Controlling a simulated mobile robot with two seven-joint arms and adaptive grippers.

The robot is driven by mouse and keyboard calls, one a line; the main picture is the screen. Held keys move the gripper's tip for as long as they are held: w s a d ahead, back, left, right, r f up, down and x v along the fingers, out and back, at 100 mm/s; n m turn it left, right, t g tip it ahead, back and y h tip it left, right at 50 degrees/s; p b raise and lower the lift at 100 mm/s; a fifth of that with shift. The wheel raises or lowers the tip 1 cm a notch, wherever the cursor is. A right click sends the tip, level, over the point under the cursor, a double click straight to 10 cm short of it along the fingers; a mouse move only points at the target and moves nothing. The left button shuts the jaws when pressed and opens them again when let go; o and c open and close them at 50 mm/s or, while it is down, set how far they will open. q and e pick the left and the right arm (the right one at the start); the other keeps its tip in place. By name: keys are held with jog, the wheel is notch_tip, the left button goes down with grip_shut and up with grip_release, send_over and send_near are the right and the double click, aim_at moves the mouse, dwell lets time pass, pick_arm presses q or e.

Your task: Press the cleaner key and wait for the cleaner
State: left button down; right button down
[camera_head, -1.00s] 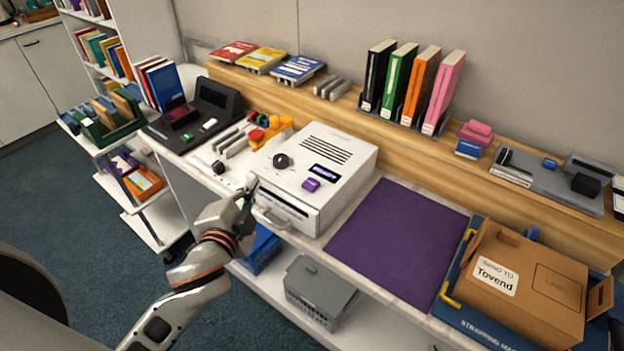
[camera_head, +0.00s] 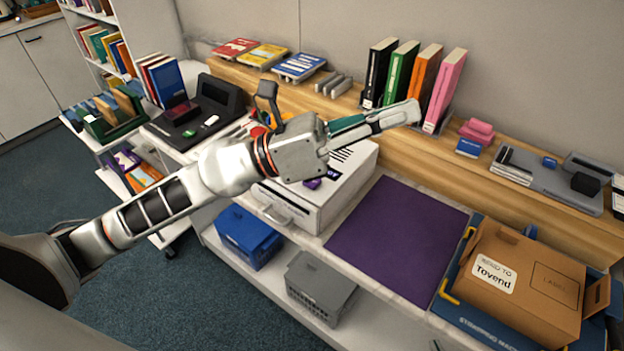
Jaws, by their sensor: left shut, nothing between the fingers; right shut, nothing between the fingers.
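The white cleaner machine (camera_head: 345,180) stands on the counter in the middle. My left arm crosses in front of it and hides its dial and most of its top. A small part of its purple key (camera_head: 313,183) shows just below my wrist; the display beside it is mostly hidden. My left gripper (camera_head: 413,112) is shut and empty. It points right, above the machine's back right side and in front of the upright binders in the picture. I cannot tell how high it is above the counter. My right gripper is not in view.
A purple mat (camera_head: 395,240) lies bare right of the machine. A cardboard box (camera_head: 535,280) sits at the far right. Upright binders (camera_head: 410,85) and flat books (camera_head: 300,67) stand on the wooden ledge behind. A blue bin (camera_head: 247,237) and grey crate (camera_head: 320,287) are below.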

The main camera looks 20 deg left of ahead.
pick_arm(q)
notch_tip(320, 180, down, 10)
jog(key=w+a+m+g+y, duration=0.2)
jog(key=w+m+g+y, duration=0.1)
jog(key=m+y, duration=0.4)
jog(key=w+a+f+t+y, duration=0.1)
jog(key=w+a+f+y, duration=0.1)
jog(key=a, duration=0.5)
jog(key=w+a+f+y, duration=0.3)
jog(key=w+a+y, duration=0.2)
jog(key=a, duration=0.2)
jog(key=shift+w+f+m+t, duration=0.15)
jog(key=shift+w+m+t, duration=0.15)
jog(key=shift+w+t, duration=0.1)
notch_tip(320, 180, down, 8)
jog(key=b, duration=0.4)
jog(key=shift+d+f+b, duration=0.1)
jog(key=shift+f+b, duration=0.25)
jog(key=shift+f, duration=0.05)
